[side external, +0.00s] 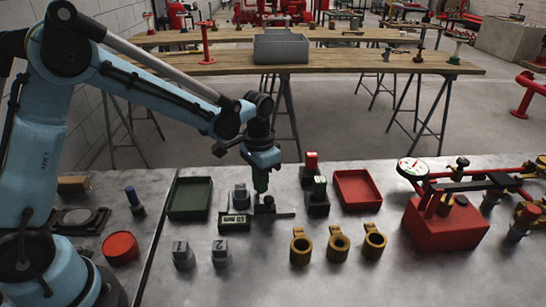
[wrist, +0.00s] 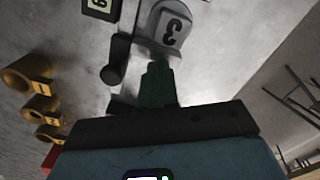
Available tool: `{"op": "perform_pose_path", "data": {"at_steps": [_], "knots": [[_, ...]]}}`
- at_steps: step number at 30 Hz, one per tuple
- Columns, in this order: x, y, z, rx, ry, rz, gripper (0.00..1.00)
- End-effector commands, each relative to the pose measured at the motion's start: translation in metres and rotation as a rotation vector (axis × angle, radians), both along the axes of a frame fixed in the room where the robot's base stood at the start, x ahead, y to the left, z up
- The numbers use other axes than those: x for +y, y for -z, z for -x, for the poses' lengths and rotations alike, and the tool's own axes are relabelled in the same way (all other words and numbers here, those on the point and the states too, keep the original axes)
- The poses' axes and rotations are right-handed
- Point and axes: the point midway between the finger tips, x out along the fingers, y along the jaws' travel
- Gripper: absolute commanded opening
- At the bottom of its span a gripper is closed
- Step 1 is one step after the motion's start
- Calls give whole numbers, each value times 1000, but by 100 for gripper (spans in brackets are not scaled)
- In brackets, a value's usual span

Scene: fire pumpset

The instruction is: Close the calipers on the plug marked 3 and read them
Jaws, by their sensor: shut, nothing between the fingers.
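My gripper (side external: 261,190) points down with its green fingers shut and empty, above the steel bench near the calipers. In the wrist view the fingers (wrist: 158,72) end just beside a grey plug marked 3 (wrist: 172,32); whether they touch it I cannot tell. A grey plug in the side view (side external: 241,197) stands left of my gripper, its mark unreadable there. The calipers (side external: 284,215) lie by this plug, with a lit display (side external: 235,221) in front of it. The display's reading is not clear. My fingers and the plug hide part of the calipers in the wrist view.
Two more grey plugs (side external: 184,256) (side external: 221,253) stand in front. Several brass rings (side external: 338,244) are at front centre. A green tray (side external: 173,211) is left, a red tray (side external: 372,201) right, a red pump unit (side external: 447,228) farther right. Red and green-topped blocks stand behind.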

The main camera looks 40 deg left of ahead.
Motion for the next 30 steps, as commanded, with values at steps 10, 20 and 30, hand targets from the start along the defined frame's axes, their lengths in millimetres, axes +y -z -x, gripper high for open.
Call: {"op": "perform_pose_path", "data": {"at_steps": [10, 20, 30], "knots": [[6, 0, 6, 0, -2, 0, 0], [11, 0, 11, 0, -2, 0, 0], [17, 0, 17, 0, -1, 0, 0]]}}
